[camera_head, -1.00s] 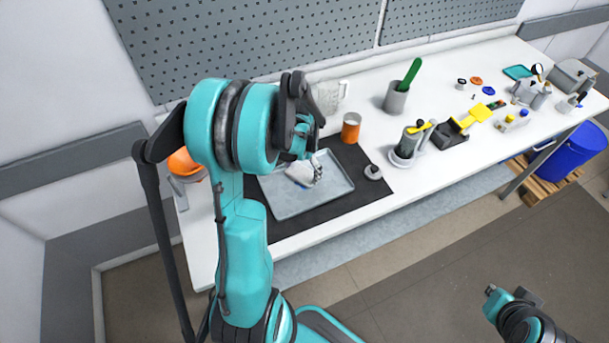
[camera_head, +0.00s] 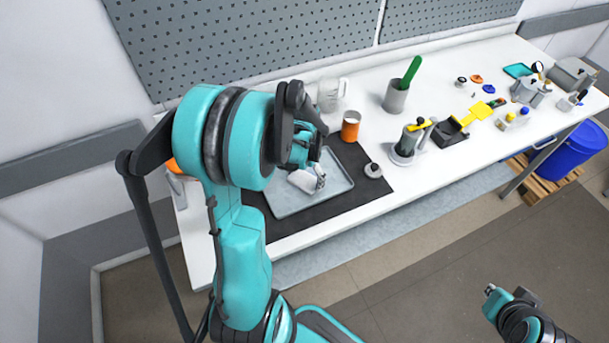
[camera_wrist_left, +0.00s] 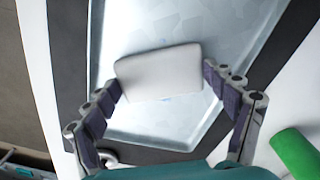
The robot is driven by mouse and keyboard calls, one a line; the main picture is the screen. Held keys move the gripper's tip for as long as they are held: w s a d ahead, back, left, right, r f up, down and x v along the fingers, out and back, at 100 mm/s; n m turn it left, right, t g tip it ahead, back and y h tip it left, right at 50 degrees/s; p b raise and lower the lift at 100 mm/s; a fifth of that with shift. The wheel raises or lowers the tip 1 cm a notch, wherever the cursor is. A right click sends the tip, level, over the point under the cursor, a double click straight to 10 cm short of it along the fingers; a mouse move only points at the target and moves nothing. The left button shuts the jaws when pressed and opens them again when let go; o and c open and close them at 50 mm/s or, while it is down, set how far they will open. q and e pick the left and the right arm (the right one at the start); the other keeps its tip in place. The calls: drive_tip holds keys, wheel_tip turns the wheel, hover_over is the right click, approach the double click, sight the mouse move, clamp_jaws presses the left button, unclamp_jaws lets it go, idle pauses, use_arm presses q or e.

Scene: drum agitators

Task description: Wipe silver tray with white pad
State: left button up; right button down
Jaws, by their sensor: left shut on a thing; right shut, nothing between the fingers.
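The silver tray (camera_head: 290,207) lies flat on a black mat (camera_head: 368,203) on the white table. It fills the middle of the left wrist view (camera_wrist_left: 150,133). My left gripper (camera_head: 316,176) is shut on the white pad (camera_head: 301,181), holding it between both fingers over the tray. The pad shows as a rounded white block in the left wrist view (camera_wrist_left: 158,73). I cannot tell whether its underside touches the tray. My left arm hides part of the tray's left side. My right gripper (camera_head: 491,291) is shut and empty, low at the right, away from the table.
A grey holder with a green tool (camera_head: 396,96) stands further back. More tools lie to the right.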

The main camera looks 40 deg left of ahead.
sight(299, 171)
use_arm(q)
drive_tip(key=shift+w+a+r, duration=0.1)
drive_tip(key=shift+w+a, duration=0.3)
drive_tip(key=shift+a, duration=0.4)
drive_tip(key=shift+w+a, duration=0.35)
drive_tip(key=shift+a, duration=0.4)
drive_tip(key=shift+b, duration=0.35)
drive_tip(key=shift+f, duration=0.2)
drive_tip(key=shift+s+d, duration=0.45)
drive_tip(key=shift+d, duration=0.4)
drive_tip(key=shift+s+d, duration=0.4)
drive_tip(key=shift+d, duration=0.45)
drive_tip(key=shift+a+r+p, duration=0.1)
drive_tip(key=shift+r+p, duration=0.25)
drive_tip(key=shift+r, duration=0.25)
drive_tip(key=shift+r+p, duration=1.7)
drive_tip(key=shift+r, duration=0.7)
